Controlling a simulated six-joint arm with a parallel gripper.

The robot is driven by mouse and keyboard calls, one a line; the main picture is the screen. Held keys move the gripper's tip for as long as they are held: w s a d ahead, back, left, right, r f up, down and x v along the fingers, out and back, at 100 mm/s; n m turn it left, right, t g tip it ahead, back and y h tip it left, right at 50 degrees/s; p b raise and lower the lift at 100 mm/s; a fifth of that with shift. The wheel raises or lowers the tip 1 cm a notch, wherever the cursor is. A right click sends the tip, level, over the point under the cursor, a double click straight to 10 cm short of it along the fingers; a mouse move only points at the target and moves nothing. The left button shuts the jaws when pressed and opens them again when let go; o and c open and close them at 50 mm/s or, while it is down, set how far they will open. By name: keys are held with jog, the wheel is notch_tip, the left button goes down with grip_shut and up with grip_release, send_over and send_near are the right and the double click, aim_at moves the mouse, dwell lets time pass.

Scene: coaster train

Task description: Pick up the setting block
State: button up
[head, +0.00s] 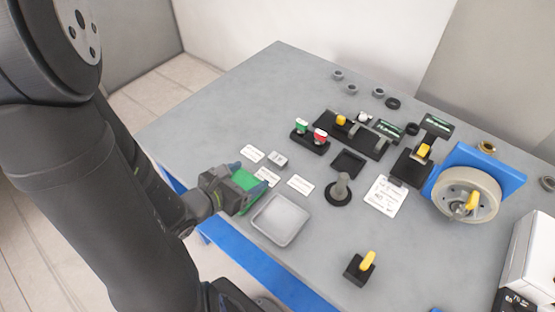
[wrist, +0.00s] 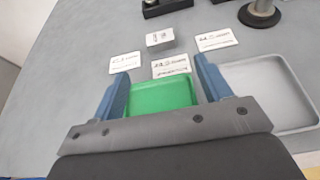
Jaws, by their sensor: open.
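A small grey block with dark markings on a pale face, which looks like the setting block (head: 278,159), lies on the table among white cards. It also shows in the wrist view (wrist: 160,38), beyond my fingertips. My gripper (head: 248,178) is open, with its blue fingers apart in the wrist view (wrist: 160,76). It is low over the table's near left part, short of the block and not touching it. A flat green piece (wrist: 160,93) shows between the fingers; I cannot tell whether it lies on the table.
White cards (head: 300,185) lie around the block. An empty grey tray (head: 280,220) is just right of my gripper. A round-based post (head: 340,190) and a black stand with red and green parts (head: 310,136) stand farther off. A wheel fixture (head: 465,194) is at right.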

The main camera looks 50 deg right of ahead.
aim_at(278, 158)
jog(key=shift+x, duration=5.6)
jog(key=shift+c, duration=0.4)
jog(key=c, duration=1.2)
jog(key=shift+o, duration=0.2)
jog(key=shift+r, duration=0.25)
jog(key=shift+r, duration=0.85)
notch_tip(278, 158, up, 2)
jog(key=shift+r, duration=0.1)
jog(key=s+a+r, duration=0.1)
jog(key=s+r, duration=0.5)
jog(key=s, duration=0.5)
jog(key=shift+s+a+r, duration=0.25)
jog(key=shift+r, duration=0.1)
